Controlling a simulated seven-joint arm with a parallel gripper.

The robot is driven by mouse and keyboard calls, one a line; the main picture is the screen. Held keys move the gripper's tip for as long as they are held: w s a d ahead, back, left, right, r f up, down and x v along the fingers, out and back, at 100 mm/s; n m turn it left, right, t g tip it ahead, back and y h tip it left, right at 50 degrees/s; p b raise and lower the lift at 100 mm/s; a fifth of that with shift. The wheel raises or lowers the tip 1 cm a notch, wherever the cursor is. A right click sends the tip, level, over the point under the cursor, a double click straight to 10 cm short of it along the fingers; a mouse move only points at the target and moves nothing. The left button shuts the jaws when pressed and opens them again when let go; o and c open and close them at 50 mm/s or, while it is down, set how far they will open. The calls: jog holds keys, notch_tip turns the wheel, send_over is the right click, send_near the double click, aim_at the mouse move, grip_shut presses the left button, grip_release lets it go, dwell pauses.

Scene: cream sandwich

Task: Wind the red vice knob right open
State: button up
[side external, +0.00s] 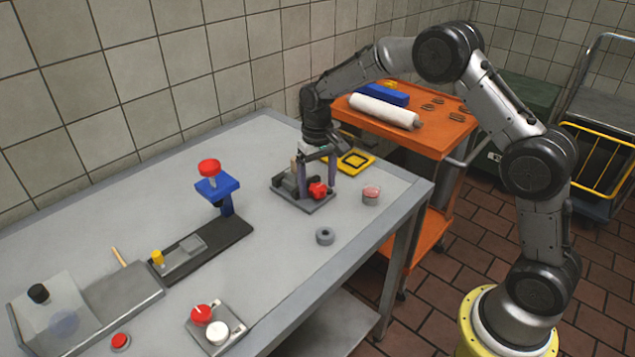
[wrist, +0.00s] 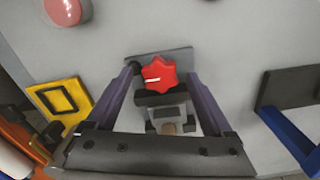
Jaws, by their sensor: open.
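The red vice knob (side external: 317,189) is on the front of a small dark grey vice (side external: 288,184) at the far right part of the table. In the wrist view the star-shaped red knob (wrist: 159,75) has a white mark pointing left, and the vice body (wrist: 168,112) lies below it. My gripper (side external: 318,190) is above the vice with its fingers pointing down. In the wrist view my gripper (wrist: 165,80) is open, one purple-grey finger on each side of the knob, with gaps visible between the fingers and the knob.
A yellow square frame (side external: 355,161) lies behind the vice. A pinkish-red round piece (side external: 371,195) and a grey ring (side external: 325,236) are nearby. A blue press (side external: 218,186) with a red top stands left. An orange cart (side external: 420,130) is beyond the table edge.

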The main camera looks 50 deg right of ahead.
jog(key=shift+c, duration=0.2)
jog(key=c, duration=1.3)
jog(key=shift+n, duration=0.3)
jog(key=n, duration=0.4)
jog(key=shift+n, duration=0.4)
jog(key=n, duration=0.4)
jog(key=shift+n, duration=0.4)
